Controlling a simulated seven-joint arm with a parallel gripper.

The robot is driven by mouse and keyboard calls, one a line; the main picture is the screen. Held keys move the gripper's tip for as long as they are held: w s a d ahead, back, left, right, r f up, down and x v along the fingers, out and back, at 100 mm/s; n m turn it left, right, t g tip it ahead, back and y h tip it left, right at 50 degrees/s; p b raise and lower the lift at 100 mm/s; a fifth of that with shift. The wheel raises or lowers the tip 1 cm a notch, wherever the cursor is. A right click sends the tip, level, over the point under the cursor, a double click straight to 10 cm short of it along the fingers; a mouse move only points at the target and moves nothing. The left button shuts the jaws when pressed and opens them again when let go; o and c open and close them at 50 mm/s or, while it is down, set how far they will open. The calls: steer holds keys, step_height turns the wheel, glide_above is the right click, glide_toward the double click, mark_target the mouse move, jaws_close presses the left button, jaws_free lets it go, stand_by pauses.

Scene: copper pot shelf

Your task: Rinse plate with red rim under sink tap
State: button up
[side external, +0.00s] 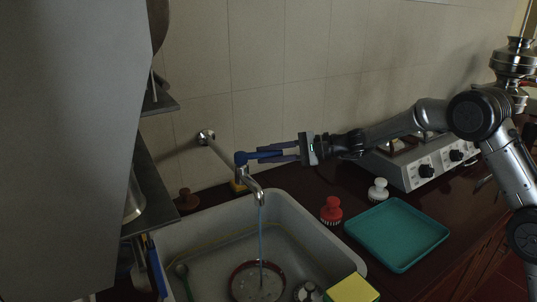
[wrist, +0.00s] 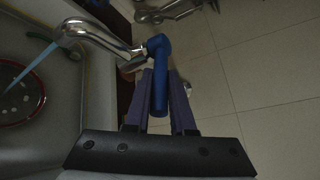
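The plate with a red rim (side external: 246,284) lies in the sink (side external: 205,262), cut off slightly by the bottom of the side view. It also shows at the left of the wrist view (wrist: 20,100). A blue stream of water (side external: 261,230) runs from the metal tap (side external: 254,184) down onto the plate. My gripper (side external: 262,154) is at the tap's blue lever (side external: 240,158), above the sink's back edge. In the wrist view, its two fingers (wrist: 160,98) lie on either side of the lever (wrist: 159,62). Whether they press on it is unclear.
A green spoon-like tool (side external: 182,272), a white-and-dark round item (side external: 308,292) and a yellow sponge (side external: 353,289) are around the plate. Right of the sink are a red brush (side external: 331,210), a white brush (side external: 378,190), a teal tray (side external: 398,233) and a stove (side external: 425,165).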

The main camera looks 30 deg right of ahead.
steer(key=o, duration=0.4)
steer(key=v, duration=1.3)
steer(key=shift+s+d+r, duration=0.2)
steer(key=shift+s+d, duration=0.05)
steer(key=shift+d, duration=0.05)
